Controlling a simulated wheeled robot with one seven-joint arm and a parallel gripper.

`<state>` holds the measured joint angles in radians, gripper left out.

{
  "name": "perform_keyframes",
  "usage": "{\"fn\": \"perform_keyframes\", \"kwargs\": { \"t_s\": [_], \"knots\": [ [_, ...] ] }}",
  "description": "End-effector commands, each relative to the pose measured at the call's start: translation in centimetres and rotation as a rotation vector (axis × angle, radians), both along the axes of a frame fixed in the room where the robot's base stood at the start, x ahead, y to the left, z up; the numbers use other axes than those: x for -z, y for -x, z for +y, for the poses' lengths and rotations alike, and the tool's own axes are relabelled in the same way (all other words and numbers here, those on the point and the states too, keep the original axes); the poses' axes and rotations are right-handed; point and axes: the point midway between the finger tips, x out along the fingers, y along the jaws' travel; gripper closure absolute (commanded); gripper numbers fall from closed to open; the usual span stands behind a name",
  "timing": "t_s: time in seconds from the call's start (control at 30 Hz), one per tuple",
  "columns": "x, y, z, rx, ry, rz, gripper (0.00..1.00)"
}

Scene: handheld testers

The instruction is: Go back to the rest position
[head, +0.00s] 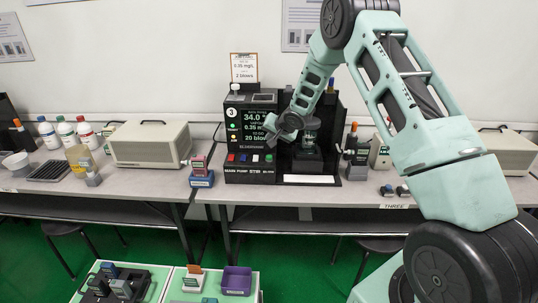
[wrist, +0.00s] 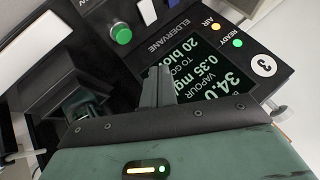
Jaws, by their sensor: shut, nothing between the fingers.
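My gripper (head: 270,124) is in front of the black testing machine (head: 250,168), between its screen and its right-hand bay. The wrist view shows my shut gripper fingers (wrist: 157,82) in front of the lit screen (wrist: 205,72), with nothing held between them. Whether they touch the panel I cannot tell. The screen reads 34.0, 0.35 mg/L and 20 blows to go. A green button (wrist: 121,34) and the READY light (wrist: 238,43) show near the fingers. My arm reaches from the lower right up and over to the machine.
A glass vessel (head: 311,124) stands in the bay right beside my gripper. A beige box (head: 150,144) and bottles (head: 66,130) are further left. Trays (head: 187,286) with devices lie low in front. Stools (head: 367,246) stand under the bench.

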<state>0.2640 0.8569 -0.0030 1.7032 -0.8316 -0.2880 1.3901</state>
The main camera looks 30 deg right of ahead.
Motion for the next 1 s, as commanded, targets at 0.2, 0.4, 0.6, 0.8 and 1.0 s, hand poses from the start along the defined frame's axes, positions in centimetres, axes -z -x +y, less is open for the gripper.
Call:
{"fn": "perform_keyframes", "kwargs": {
  "t_s": [0.2, 0.4, 0.6, 0.8, 1.0],
  "knots": [
    [0.0, 0.0, 0.0, 0.000, 0.000, 0.000, 1.00],
    [0.0, 0.0, 0.0, -0.001, 0.001, 0.000, 1.00],
    [0.0, 0.0, 0.0, -0.001, 0.001, 0.000, 1.00],
    [-2.5, 1.2, 4.9, -0.067, 0.049, 0.032, 1.00],
    [-7.0, 7.7, 16.2, -0.278, 0.174, 0.153, 1.00]
  ]
}}
